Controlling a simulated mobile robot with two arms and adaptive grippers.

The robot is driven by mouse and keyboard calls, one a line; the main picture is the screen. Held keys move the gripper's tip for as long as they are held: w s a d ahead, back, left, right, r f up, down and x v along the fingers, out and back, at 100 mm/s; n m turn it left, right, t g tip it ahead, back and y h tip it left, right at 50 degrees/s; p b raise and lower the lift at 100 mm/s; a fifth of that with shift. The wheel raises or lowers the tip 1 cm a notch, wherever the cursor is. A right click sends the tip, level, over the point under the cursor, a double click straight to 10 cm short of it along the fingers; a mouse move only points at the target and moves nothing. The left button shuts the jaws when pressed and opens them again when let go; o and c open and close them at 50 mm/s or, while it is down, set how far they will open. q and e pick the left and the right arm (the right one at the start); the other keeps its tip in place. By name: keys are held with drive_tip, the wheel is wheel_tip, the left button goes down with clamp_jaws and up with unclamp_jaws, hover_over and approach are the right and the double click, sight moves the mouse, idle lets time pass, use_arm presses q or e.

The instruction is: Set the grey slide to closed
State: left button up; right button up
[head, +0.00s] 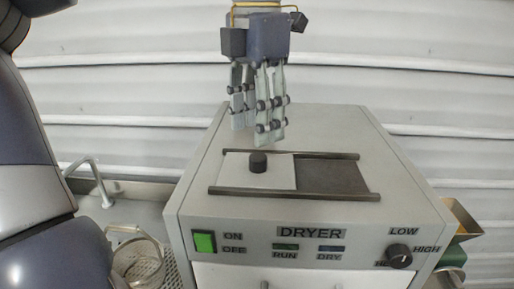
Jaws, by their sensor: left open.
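The right part of the track is a dark grey area (331,178). My left gripper (257,137) points down above the dryer's top, just above and behind the knob in the picture. Its fingers are open and hold nothing. My right gripper is not in view.
The dryer's front has a green switch (204,242) and a black dial (399,256). A sink with a tap (90,172) and a wire basket (138,262) stand at left. Corrugated wall behind.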

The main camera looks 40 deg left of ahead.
sight(257, 156)
use_arm(q)
drive_tip(key=f, duration=0.5)
drive_tip(key=shift+w+a+f+p, duration=0.3)
drive_tip(key=shift+w+f+p, duration=0.05)
drive_tip(key=shift+p, duration=0.05)
drive_tip(key=shift+s+d+f, duration=0.1)
drive_tip(key=shift+d+f, duration=0.05)
drive_tip(key=shift+f, duration=0.2)
drive_tip(key=shift+c, duration=0.2)
clamp_jaws()
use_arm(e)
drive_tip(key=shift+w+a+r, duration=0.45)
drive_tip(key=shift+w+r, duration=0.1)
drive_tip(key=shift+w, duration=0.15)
